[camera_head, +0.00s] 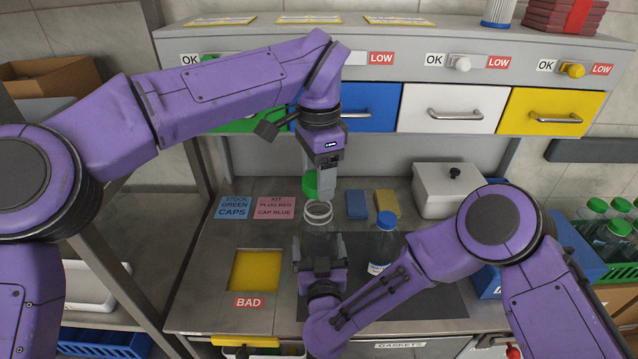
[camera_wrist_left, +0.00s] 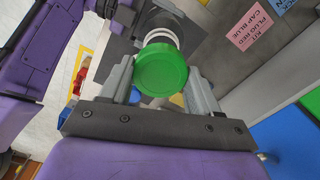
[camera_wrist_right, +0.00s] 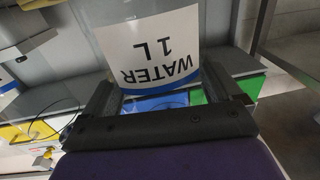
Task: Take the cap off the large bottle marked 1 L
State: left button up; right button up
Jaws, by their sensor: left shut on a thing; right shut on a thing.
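The large clear bottle (camera_head: 318,234) stands upright at the middle of the worktop. Its label (camera_wrist_right: 152,48) reads WATER 1 L, upside down in the right wrist view. My right gripper (camera_head: 319,250) is shut around the bottle's body from the front. My left gripper (camera_head: 322,187) is shut on the green cap (camera_head: 310,184), which also shows between the fingers in the left wrist view (camera_wrist_left: 161,69). The cap is off the neck (camera_head: 318,211), held just above it, and the neck's pale rings are visible below. My left fingers hide part of the cap.
A smaller bottle with a blue cap (camera_head: 385,236) stands close to the right. Behind are a blue block (camera_head: 356,204), a yellow block (camera_head: 386,203) and a lidded white box (camera_head: 447,187). A yellow BAD recess (camera_head: 256,270) and the caps cards (camera_head: 233,207) lie left.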

aim_at(319, 207)
jog(key=o, duration=1.7)
jog(key=shift+f, duration=0.2)
pick_arm(q)
jog(key=shift+w+f, duration=0.15)
jog(key=shift+w, duration=0.1)
pick_arm(e)
jog(key=shift+o, duration=0.2)
jog(key=shift+w, duration=0.15)
pick_arm(q)
notch_tip(319, 207, down, 3)
jog(key=b, duration=0.3)
jog(key=shift+s+f, duration=0.1)
jog(key=shift+f, duration=0.1)
jog(key=shift+d, duration=0.1)
pick_arm(e)
jog(key=s+d, duration=0.1)
jog(key=s, duration=1.1)
jog(key=shift+d, duration=0.15)
